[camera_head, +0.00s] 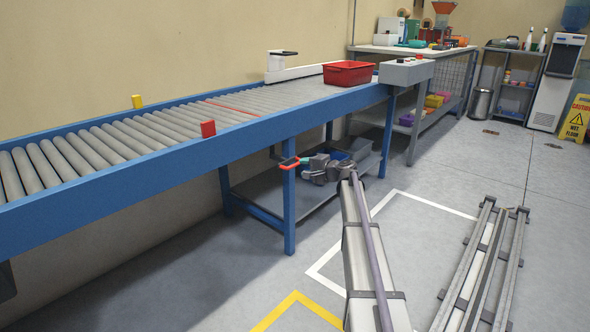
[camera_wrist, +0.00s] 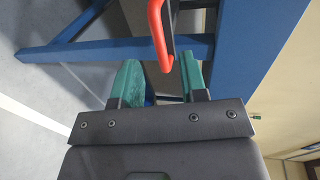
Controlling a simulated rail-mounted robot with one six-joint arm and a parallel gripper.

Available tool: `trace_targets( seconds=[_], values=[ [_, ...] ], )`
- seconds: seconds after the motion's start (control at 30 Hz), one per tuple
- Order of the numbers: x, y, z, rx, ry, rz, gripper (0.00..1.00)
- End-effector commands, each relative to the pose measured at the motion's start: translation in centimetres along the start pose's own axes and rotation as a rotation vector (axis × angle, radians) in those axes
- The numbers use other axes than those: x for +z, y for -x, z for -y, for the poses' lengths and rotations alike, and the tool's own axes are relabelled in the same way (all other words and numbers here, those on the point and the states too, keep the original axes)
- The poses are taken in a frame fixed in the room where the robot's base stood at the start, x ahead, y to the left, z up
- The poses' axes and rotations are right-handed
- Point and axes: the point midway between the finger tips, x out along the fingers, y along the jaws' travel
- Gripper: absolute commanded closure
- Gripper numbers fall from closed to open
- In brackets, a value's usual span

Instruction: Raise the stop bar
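A thin red bar (camera_head: 232,107), apparently the stop bar, lies low across the conveyor rollers, about level with them. A red-orange handle (camera_head: 290,163) sticks out from the near side of the blue conveyor frame. It also shows in the wrist view (camera_wrist: 157,30), coming down from the top edge. My gripper (camera_head: 304,161) is beside the handle. In the wrist view its two green fingers (camera_wrist: 160,62) are spread apart, with the handle's lower end between or just beyond their tips. I cannot tell whether they touch it.
A red crate (camera_head: 348,73) sits on the conveyor's far end, near a grey control box (camera_head: 406,72). A red block (camera_head: 208,129) and a yellow block (camera_head: 137,102) stand on the side rails. A blue leg (camera_head: 289,205) stands below the handle.

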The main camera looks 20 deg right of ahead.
Motion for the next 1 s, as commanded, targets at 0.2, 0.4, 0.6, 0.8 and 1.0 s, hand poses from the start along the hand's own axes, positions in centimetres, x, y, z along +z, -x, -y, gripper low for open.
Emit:
trace_targets(
  seconds=[0.2, 0.4, 0.6, 0.8, 1.0],
  values=[
    [-0.1, -5.0, -0.2, 0.001, 0.002, 0.001, 0.6],
    [0.0, -6.5, -0.1, 0.001, 0.002, 0.001, 0.6],
    [0.1, -6.5, -0.1, 0.001, 0.002, 0.001, 0.61],
    [0.1, -6.5, -0.1, 0.001, 0.002, 0.001, 0.81],
    [0.1, -6.4, -0.1, 0.001, 0.002, 0.001, 1.0]
  ],
)
